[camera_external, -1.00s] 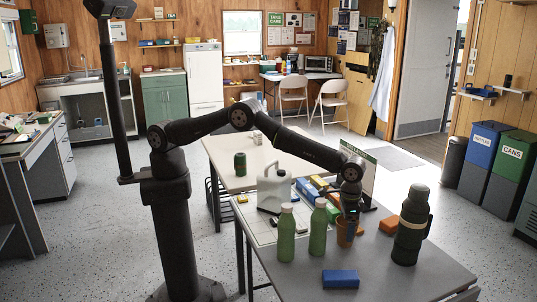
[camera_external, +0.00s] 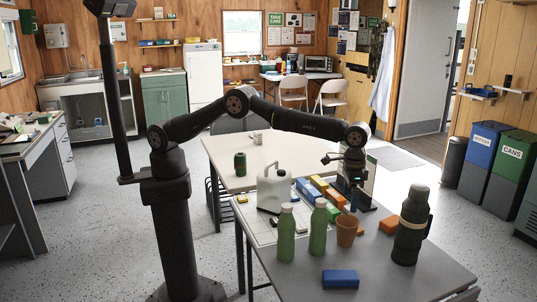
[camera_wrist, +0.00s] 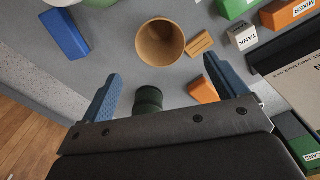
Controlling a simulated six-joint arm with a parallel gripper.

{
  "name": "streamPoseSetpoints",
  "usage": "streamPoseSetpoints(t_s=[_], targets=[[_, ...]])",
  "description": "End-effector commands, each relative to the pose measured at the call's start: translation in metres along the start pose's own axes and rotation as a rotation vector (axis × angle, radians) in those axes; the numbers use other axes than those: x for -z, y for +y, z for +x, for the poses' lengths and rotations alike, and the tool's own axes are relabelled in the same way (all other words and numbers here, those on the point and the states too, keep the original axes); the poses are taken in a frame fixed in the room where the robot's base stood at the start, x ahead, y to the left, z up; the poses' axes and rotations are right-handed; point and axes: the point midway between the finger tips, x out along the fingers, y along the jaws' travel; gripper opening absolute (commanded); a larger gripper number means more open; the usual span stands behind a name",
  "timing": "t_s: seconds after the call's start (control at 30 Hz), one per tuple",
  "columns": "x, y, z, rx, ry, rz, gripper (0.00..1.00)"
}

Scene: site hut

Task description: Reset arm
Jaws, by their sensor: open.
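My gripper (camera_external: 355,190) is raised above the near grey table, pointing down, with its arm stretched out from the left. In the wrist view my gripper (camera_wrist: 161,70) has its two blue fingers wide apart with nothing held between them. A terracotta cup (camera_external: 347,231) stands upright on the table below the gripper, apart from it. The cup (camera_wrist: 150,55) is open and looks empty in the wrist view.
Two green bottles (camera_external: 286,236) and a white jug (camera_external: 274,191) stand left of the cup. A dark green flask (camera_external: 409,232) stands right. A blue block (camera_external: 340,279) lies in front. Several coloured blocks (camera_external: 320,184) lie behind. The front right table corner (camera_external: 440,281) is clear.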

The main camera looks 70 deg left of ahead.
Motion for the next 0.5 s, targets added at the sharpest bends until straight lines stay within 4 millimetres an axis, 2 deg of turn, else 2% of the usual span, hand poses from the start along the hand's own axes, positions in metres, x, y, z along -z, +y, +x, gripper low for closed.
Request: streamPoseSetpoints(t_s=[0.13, 0.23, 0.5], targets=[[0.0, 0.0, 0.005, 0.001, -0.001, 0.0, 0.9], [0.0, 0.0, 0.017, 0.001, -0.003, 0.0, 0.9], [-0.001, 0.0, 0.069, 0.002, -0.005, 0.0, 0.9]])
